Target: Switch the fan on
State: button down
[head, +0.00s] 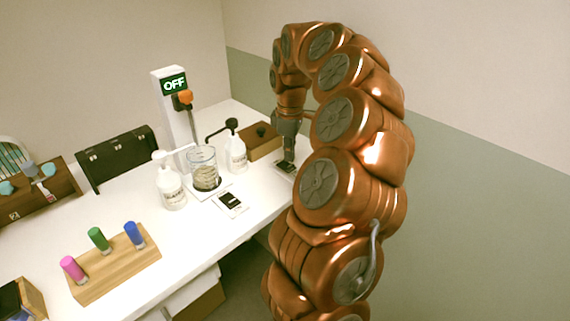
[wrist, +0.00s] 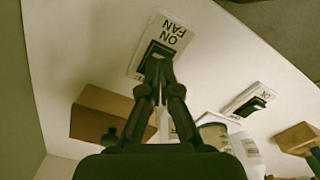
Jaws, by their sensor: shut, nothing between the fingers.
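The fan switch (wrist: 160,45) is a white plate with the words FAN and ON and a black rocker. In the head view the fan switch (head: 284,167) lies near the table's right edge, partly hidden by my gripper. My gripper (wrist: 158,66) is shut and empty, pointing down, with its tips at the rocker's edge. Whether they touch it I cannot tell. In the head view my gripper (head: 288,158) is just over the switch. A white post (head: 175,115) at the back has a green display (head: 174,84) reading OFF.
A second switch plate (head: 230,203) lies in front of a glass beaker (head: 204,170). White bottles (head: 171,187) flank the beaker. A brown box (head: 264,147) stands behind my gripper. A wooden rack (head: 118,268) with coloured vials stands at the front left.

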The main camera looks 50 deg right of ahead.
aim_at(289, 166)
jog(key=shift+f+b, duration=0.6)
jog(key=shift+f, duration=0.6)
dwell(0.8)
jog(key=shift+r+p, duration=1.7)
jog(key=shift+r, duration=1.85)
jog(key=shift+a, duration=0.15)
